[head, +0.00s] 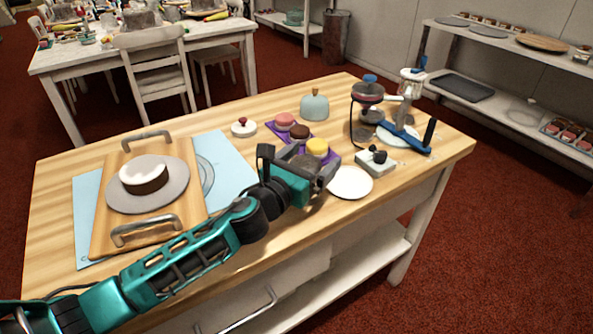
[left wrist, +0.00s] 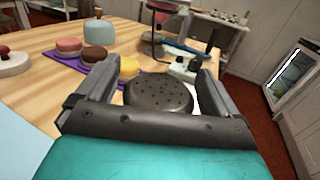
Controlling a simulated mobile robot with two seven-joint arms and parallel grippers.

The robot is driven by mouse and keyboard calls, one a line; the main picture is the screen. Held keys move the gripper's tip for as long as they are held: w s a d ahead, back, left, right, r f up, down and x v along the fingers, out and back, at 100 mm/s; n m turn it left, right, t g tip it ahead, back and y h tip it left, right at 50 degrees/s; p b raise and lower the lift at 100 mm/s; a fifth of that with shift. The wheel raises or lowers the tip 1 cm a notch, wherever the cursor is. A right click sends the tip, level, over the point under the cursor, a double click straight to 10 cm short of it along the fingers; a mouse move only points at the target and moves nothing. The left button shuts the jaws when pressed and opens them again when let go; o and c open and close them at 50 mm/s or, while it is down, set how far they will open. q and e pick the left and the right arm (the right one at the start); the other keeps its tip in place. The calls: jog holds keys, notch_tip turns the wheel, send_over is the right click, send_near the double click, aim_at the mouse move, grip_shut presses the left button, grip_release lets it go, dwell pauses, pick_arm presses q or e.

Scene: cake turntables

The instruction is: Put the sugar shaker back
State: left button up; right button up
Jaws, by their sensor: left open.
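In the left wrist view, a dark round top with many small holes (left wrist: 158,96), apparently the sugar shaker's, sits between the fingers of my left gripper (left wrist: 158,75). The fingers stand apart on either side, and I see gaps beside the top. Its body is hidden below the top. In the head view, my left gripper (head: 297,162) is open over the table beside the purple mat, and I cannot clearly make out the shaker there. A white round plate (head: 350,183) lies just right of the gripper. My right gripper is not in view.
Pink, brown and yellow small cakes stand on the purple mat (head: 274,131). A pale blue domed thing (head: 314,107), a small device (head: 375,162) and stands with a blue-and-black tool (head: 405,140) are nearby. A wooden tray (head: 187,190) holds a cake (head: 144,176). The front right tabletop is clear.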

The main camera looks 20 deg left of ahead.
pick_arm(q)
jog(key=v, duration=1.1)
jog(key=shift+f, duration=0.1)
jog(key=shift+s+a, duration=0.2)
jog(key=shift+s, duration=0.25)
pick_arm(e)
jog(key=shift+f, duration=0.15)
